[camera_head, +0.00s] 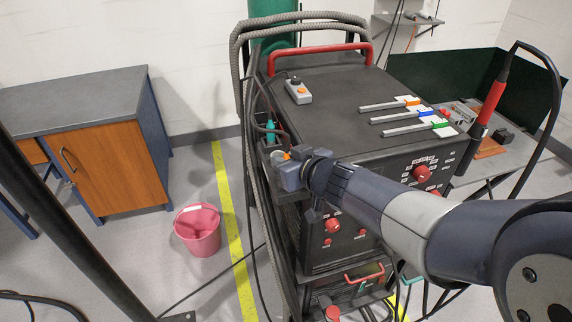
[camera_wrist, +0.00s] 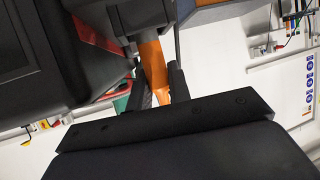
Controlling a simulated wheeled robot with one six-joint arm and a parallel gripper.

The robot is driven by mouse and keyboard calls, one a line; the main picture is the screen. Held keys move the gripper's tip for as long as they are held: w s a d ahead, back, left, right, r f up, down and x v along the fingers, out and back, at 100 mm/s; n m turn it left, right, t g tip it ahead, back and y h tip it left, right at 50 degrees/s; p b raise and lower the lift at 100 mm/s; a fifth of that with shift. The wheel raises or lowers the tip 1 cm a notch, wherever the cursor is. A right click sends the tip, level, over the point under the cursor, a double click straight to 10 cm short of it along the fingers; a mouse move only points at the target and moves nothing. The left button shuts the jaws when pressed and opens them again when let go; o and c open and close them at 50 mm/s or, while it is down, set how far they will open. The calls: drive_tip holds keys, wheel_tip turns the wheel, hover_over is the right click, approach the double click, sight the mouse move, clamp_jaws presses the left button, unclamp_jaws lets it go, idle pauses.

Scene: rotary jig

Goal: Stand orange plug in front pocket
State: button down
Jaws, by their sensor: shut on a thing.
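The orange plug (camera_wrist: 153,62) is between the fingers of my gripper (camera_wrist: 160,80) in the wrist view. My gripper is shut on it. The plug's far end meets a dark grey block (camera_wrist: 140,16); I cannot tell whether it is inside it or just against it. In the head view my gripper (camera_head: 290,158) is at the left side of the dark machine (camera_head: 330,80), by a small side holder (camera_head: 268,146). Only a small orange patch of the plug (camera_head: 287,156) shows there. A teal item (camera_head: 270,131) stands in the holder behind. The front pocket is mostly hidden by my gripper.
Thick grey hoses (camera_head: 240,85) run down the machine's left side, close to my gripper. A grey box with an orange button (camera_head: 299,91) and several metal bars with coloured tags (camera_head: 405,115) lie on top. A pink bucket (camera_head: 197,229) stands on the floor.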

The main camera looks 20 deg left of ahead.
drive_tip(key=shift+r, duration=0.1)
drive_tip(key=c, duration=1.3)
unclamp_jaws()
drive_tip(key=shift+r, duration=0.15)
drive_tip(key=shift+p+v, duration=2.65)
drive_tip(key=shift+v, duration=3.35)
